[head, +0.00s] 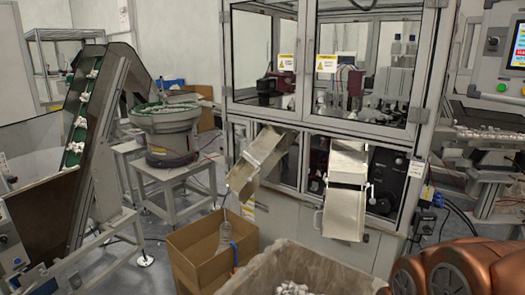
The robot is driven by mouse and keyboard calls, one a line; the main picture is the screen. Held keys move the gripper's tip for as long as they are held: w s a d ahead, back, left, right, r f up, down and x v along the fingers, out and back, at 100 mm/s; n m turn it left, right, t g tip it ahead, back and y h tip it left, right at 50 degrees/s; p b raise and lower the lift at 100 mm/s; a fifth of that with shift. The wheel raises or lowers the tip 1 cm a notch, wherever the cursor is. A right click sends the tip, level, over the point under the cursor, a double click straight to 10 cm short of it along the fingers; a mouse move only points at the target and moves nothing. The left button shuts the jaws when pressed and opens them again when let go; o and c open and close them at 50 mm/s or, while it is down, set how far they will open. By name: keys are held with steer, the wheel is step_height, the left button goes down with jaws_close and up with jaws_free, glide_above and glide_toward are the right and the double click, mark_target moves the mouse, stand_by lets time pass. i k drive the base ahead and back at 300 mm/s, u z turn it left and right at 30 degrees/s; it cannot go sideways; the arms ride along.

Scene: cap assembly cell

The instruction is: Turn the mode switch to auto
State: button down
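A grey control panel (487,72) hangs at the upper right, cut off by the picture's edge. It carries a lit screen (518,45), a small round dark control (493,41) left of the screen and a green button (502,87) below it. I cannot tell whether the round control is the mode switch, nor read any switch position. Copper-coloured rounded parts, which look like my arm, fill the lower right corner. No gripper fingers show in this view.
A glazed machine cabinet (230,100) with two metal chutes stands in the middle. A cardboard box (190,262) and a bin of white caps (292,287) stand before it. A conveyor (85,115) and a bowl feeder (165,118) are at left. Cables hang below the panel.

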mark_target(493, 42)
steer(key=z, duration=1.45)
steer(key=i, duration=1.1)
steer(key=u, duration=1.9)
